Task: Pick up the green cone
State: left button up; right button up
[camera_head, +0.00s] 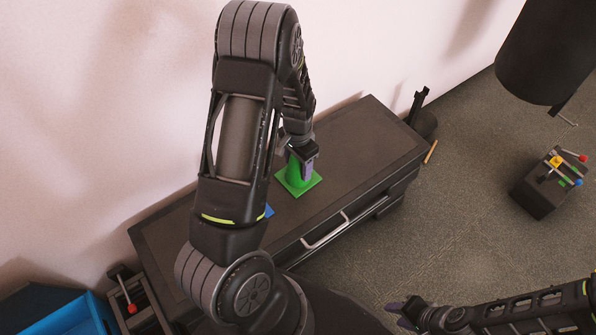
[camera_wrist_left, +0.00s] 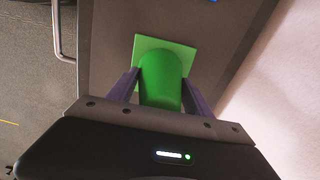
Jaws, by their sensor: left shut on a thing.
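The green cone (camera_head: 299,182) has a square base and stands upright on the dark cabinet top (camera_head: 364,133) in the head view. My left gripper (camera_head: 302,168) reaches down from above and is shut on the cone's upper part. In the left wrist view the green cone (camera_wrist_left: 161,78) lies between the two fingers of my left gripper (camera_wrist_left: 160,87), one on each side. Whether its base touches the cabinet top is hard to tell. My right gripper (camera_head: 397,309) is at the bottom right of the head view, away from the cone; its finger gap is unclear.
A blue piece (camera_head: 268,211) lies on the cabinet top, partly hidden by my left arm. The cabinet has a drawer handle (camera_head: 325,231). A blue bin (camera_head: 72,318) is at bottom left. A dark box with coloured items (camera_head: 541,194) stands on the floor at right. The cabinet's right part is clear.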

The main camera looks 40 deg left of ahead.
pick_arm(q)
notch_tip(320, 180, up, 10)
jog(key=p, duration=0.2)
jog(key=shift+p, duration=0.3)
dwell(0.6)
jog(key=w+d+r+n, duration=0.1)
jog(key=w+d+r, duration=0.4)
jog(key=d+r, duration=0.3)
jog(key=w+d+r+n, duration=0.1)
jog(key=w+d+r, duration=0.5)
jog(key=d+r, duration=0.3)
notch_tip(320, 180, up, 5)
jog(key=shift+f, duration=0.1)
jog(key=shift+a, duration=0.1)
